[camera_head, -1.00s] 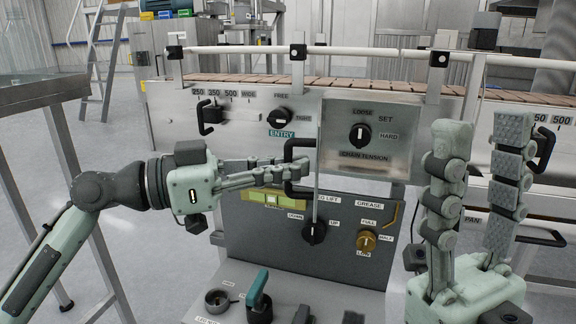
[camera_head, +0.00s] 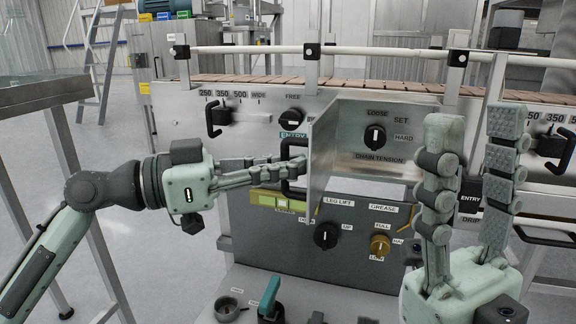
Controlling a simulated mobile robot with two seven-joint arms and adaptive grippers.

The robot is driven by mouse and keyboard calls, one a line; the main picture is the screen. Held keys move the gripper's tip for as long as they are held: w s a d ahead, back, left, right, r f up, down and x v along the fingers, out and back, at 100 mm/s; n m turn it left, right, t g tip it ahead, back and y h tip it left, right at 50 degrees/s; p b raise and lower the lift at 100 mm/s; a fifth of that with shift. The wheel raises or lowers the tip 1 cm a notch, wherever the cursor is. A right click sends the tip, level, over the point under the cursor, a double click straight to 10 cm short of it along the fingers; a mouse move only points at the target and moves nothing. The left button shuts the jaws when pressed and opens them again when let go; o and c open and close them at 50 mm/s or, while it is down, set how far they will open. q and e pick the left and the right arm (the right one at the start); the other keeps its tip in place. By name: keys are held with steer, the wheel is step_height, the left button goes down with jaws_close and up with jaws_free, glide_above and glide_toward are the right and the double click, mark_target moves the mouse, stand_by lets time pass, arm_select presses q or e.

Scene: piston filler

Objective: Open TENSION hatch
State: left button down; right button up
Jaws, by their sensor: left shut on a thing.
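The TENSION hatch (camera_head: 323,160) is a thin metal door standing out from the machine front. Its inner face is seen at a slant, left of the panel with the CHAIN TENSION dial (camera_head: 375,137). Its black handle (camera_head: 288,183) is on the door's left side. My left gripper (camera_head: 296,166) is shut on this handle, its fingers reaching in from the left; the exact contact is partly hidden. My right gripper (camera_head: 470,135) is open and empty, its fingers upright and apart in front of the machine's right part.
Below the hatch, a dark panel carries the LEG LIFT knob (camera_head: 327,235) and the yellow GREASE knob (camera_head: 380,246). The ENTRY knob (camera_head: 291,119) is just left of the hatch. A teal-handled control (camera_head: 269,297) stands at the lower front. A conveyor rail (camera_head: 400,52) runs above.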

arm_select(q)
steer(key=shift+s+d, duration=0.1)
steer(key=shift+s, duration=0.15)
steer(key=c, duration=2.1)
jaws_free()
steer(key=shift+c, duration=0.2)
steer(key=shift+o, duration=1.2)
steer(key=shift+a, duration=0.2)
steer(key=v, duration=1.2)
steer(key=shift+w, duration=0.1)
